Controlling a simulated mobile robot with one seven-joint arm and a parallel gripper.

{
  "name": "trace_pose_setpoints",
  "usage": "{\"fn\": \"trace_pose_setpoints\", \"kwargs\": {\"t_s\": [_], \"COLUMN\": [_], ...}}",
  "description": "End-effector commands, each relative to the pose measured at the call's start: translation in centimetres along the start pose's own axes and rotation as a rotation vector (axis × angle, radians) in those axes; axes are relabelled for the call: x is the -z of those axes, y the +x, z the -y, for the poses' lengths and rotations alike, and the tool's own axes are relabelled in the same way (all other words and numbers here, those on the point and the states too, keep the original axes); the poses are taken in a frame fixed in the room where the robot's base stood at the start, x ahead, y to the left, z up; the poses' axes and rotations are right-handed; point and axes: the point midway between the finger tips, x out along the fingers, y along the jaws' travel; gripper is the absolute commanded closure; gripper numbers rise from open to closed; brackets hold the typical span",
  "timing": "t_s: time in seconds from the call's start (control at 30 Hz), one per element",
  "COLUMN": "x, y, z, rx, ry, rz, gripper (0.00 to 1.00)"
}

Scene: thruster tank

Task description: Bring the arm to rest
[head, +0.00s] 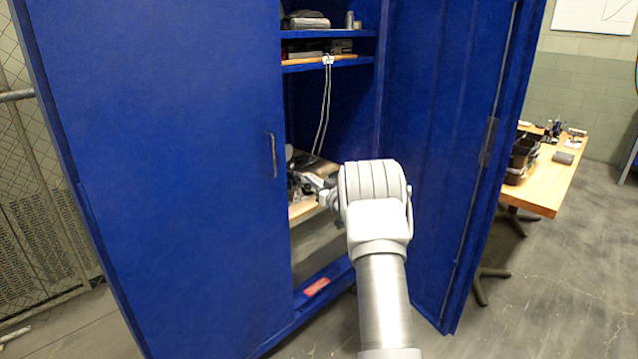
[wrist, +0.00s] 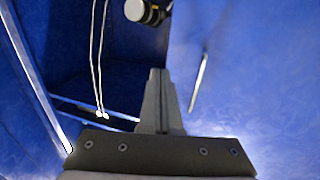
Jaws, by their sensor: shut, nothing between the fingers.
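My arm (head: 378,215) reaches up to the opening of a tall blue cabinet (head: 160,170). In the head view the arm's wrist end is at the opening, above a light wooden shelf, and its fingers cannot be made out among the dark shapes there. In the wrist view my gripper (wrist: 158,75) points up the picture, its fingers together with nothing between them. The blue cabinet interior (wrist: 90,85) surrounds it there. A white and black cylindrical object (wrist: 147,12) is beyond the fingertips, apart from them.
The cabinet's right door (head: 440,150) stands open close to my arm; the left door is shut. White cords (head: 324,110) hang from an upper shelf (head: 330,64). A red item (head: 316,287) lies on the cabinet floor. A wooden table (head: 545,185) stands right.

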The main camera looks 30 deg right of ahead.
Motion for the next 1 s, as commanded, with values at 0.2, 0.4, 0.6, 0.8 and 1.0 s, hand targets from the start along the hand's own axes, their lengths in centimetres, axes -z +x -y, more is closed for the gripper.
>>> {"fn": "trace_pose_setpoints", "kwargs": {"t_s": [0.2, 0.4, 0.6, 0.8, 1.0], "x": [0.0, 0.1, 3.8, 10.6, 16.0], "y": [-1.9, -2.1, -2.2, -3.9, -7.6], "z": [-0.5, -0.5, 0.3, 2.6, 6.0], "rx": [-0.001, -0.001, -0.048, -0.156, -0.241], "ry": [0.0, -0.001, -0.017, -0.037, -0.036], "rz": [0.001, 0.0, 0.027, 0.118, 0.233], "gripper": [1.0, 1.0, 1.0, 1.0, 1.0]}}
